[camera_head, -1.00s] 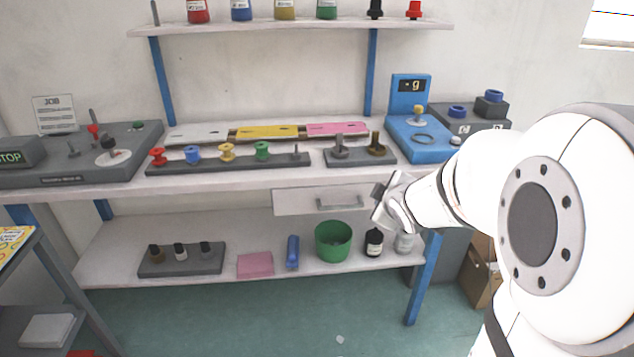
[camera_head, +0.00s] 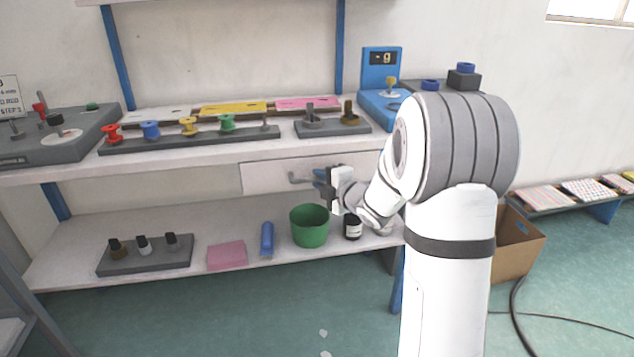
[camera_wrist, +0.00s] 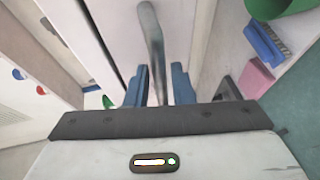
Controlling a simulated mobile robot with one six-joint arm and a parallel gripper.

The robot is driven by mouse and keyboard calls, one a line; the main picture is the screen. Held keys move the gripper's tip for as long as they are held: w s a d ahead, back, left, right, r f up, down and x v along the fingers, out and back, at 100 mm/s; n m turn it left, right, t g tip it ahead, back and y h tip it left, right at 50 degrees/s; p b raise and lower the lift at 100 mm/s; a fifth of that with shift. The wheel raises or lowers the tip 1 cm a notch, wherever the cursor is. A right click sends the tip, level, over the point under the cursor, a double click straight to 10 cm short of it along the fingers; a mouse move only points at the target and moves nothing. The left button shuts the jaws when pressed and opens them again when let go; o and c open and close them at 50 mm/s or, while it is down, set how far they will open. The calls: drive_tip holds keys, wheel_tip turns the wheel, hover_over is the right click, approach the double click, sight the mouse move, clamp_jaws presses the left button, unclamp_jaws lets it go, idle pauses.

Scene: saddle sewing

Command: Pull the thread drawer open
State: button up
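The thread drawer (camera_head: 260,178) is a white front under the bench top, with no clear gap showing around it in the head view. Its grey bar handle (camera_head: 299,180) shows left of my gripper (camera_head: 322,180); my gripper hides the rest. In the wrist view the handle (camera_wrist: 153,40) runs down between the two blue fingers of my gripper (camera_wrist: 160,80). The fingers stand apart, one on each side of the bar, with a gap visible on the right side. Contact on the left side is hard to tell.
The bench top above holds a rack of thread spools (camera_head: 189,127). A cardboard box (camera_head: 518,245) stands on the floor at right.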

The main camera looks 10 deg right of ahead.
drive_tip(key=shift+w+a+f, duration=0.15)
drive_tip(key=shift+w+a, duration=0.15)
drive_tip(key=shift+w, duration=0.3)
clamp_jaws()
